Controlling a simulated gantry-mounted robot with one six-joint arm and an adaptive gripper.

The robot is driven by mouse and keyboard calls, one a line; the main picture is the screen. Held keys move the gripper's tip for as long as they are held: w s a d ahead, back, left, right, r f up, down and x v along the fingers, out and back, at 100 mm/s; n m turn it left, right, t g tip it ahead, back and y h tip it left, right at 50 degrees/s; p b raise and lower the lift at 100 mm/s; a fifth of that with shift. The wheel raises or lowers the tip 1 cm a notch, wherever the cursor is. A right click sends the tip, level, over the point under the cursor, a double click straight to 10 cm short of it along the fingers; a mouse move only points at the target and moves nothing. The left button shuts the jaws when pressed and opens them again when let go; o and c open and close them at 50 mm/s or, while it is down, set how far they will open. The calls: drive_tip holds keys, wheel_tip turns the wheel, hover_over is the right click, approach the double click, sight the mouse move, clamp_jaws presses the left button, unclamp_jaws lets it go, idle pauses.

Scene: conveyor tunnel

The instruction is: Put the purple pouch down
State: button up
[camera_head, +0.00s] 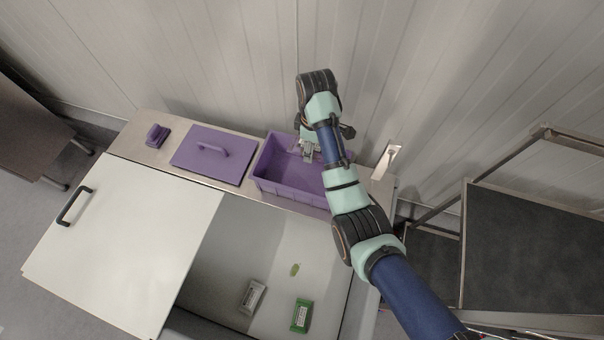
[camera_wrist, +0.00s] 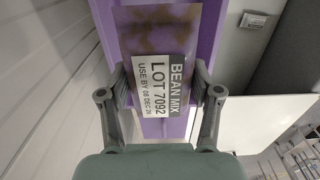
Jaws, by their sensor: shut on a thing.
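The purple pouch (camera_wrist: 150,28) is between the fingers of my gripper (camera_wrist: 160,88) in the wrist view. It has brownish patches and a white label reading BEAN MIX, LOT 7092, with a use-by line. My gripper is shut on it, one finger on each side. In the head view my gripper (camera_head: 309,152) points down over the open purple bin (camera_head: 290,192). The arm hides part of the bin there, and I cannot make out the pouch clearly. The purple bin wall (camera_wrist: 208,30) shows behind the pouch in the wrist view.
A purple lid with a handle (camera_head: 205,165) and a small purple object (camera_head: 157,135) lie left of the bin. A white panel with a black handle (camera_head: 125,235) is below them. A grey pack (camera_head: 251,297) and a green pack (camera_head: 301,316) lie in the open compartment.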

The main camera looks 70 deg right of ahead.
drive_tip(key=b, duration=0.6)
hover_over(310, 181)
wheel_tip(310, 181, down, 15)
drive_tip(key=shift+w+f, duration=0.1)
drive_tip(key=shift+f+b, duration=0.8)
drive_tip(key=shift+f, duration=1.6)
drive_tip(key=shift+f, duration=0.15)
drive_tip(key=o, duration=1.7)
wheel_tip(310, 181, up, 12)
drive_tip(key=p, duration=0.3)
drive_tip(key=shift+r, duration=0.2)
